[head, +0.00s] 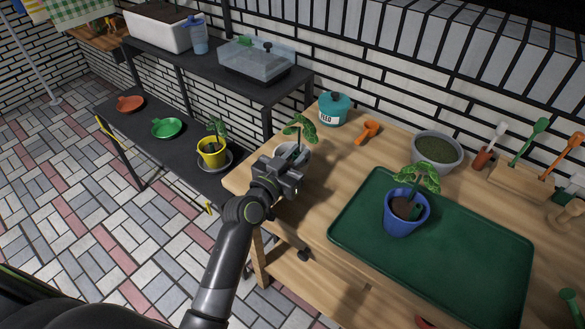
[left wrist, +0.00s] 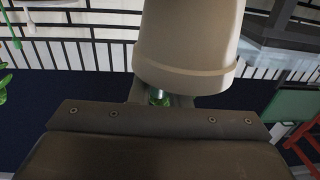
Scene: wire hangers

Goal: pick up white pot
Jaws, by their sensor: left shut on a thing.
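The white pot (head: 298,153) holds a small green plant (head: 301,127) and is at the left end of the wooden bench. My left gripper (head: 290,168) is shut on it and hides much of its near side. In the left wrist view the white pot (left wrist: 190,50) fills the upper middle, close against the gripper (left wrist: 160,98), and looks pale beige. I cannot tell whether its base touches the bench. My right gripper is not in view.
A green tray (head: 460,250) with a blue pot (head: 405,222) lies to the right on the wooden bench (head: 335,170). Behind are a teal feed tin (head: 334,108), an orange tool (head: 367,131) and a grey bowl (head: 436,152). A yellow pot (head: 211,156) stands on the lower dark shelf.

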